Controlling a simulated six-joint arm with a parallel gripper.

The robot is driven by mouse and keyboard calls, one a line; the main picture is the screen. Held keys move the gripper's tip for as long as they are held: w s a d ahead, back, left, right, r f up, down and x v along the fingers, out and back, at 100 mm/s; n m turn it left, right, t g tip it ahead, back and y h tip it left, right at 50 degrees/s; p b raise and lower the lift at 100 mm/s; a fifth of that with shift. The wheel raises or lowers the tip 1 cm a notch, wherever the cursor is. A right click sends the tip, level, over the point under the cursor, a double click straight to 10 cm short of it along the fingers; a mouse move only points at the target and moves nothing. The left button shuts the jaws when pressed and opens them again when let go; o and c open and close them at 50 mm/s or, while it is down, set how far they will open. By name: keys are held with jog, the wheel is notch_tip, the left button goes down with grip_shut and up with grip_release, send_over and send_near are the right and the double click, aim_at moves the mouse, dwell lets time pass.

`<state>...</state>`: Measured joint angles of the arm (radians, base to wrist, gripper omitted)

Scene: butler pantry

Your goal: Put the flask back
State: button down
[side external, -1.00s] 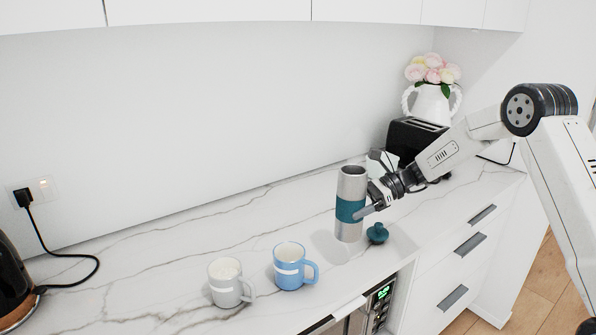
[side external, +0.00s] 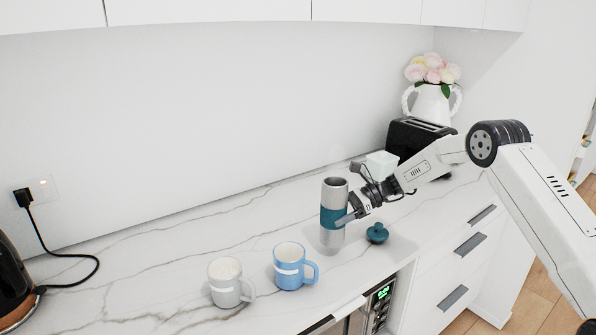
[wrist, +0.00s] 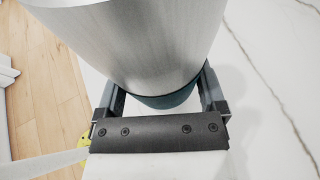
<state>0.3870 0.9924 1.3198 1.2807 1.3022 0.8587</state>
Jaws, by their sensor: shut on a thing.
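The flask (side external: 334,190) is a tall silver cylinder with a teal band, upright and without its lid. My gripper (side external: 345,218) is shut on it around the band from the right. In the wrist view the flask (wrist: 140,45) fills the upper middle, between the two fingers of my gripper (wrist: 165,100). Whether its base touches the counter I cannot tell for sure. A teal lid (side external: 377,233) rests on the counter just right of the flask.
A grey mug (side external: 226,284) and a blue mug (side external: 290,267) stand to the front left on the marble counter (side external: 150,270). A black toaster (side external: 420,138) and a white flower vase (side external: 431,104) stand behind my arm. The counter's left middle is clear.

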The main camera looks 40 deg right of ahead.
jog(key=shift+w+f, duration=0.45)
jog(key=shift+f, duration=0.1)
jog(key=shift+w+f, duration=0.1)
jog(key=shift+f, duration=1.25)
jog(key=shift+f, duration=0.15)
grip_release()
jog(key=shift+f, duration=0.1)
jog(key=shift+d, duration=0.1)
jog(key=v, duration=0.7)
jog(key=shift+s+d+r, duration=0.2)
jog(key=shift+r, duration=0.1)
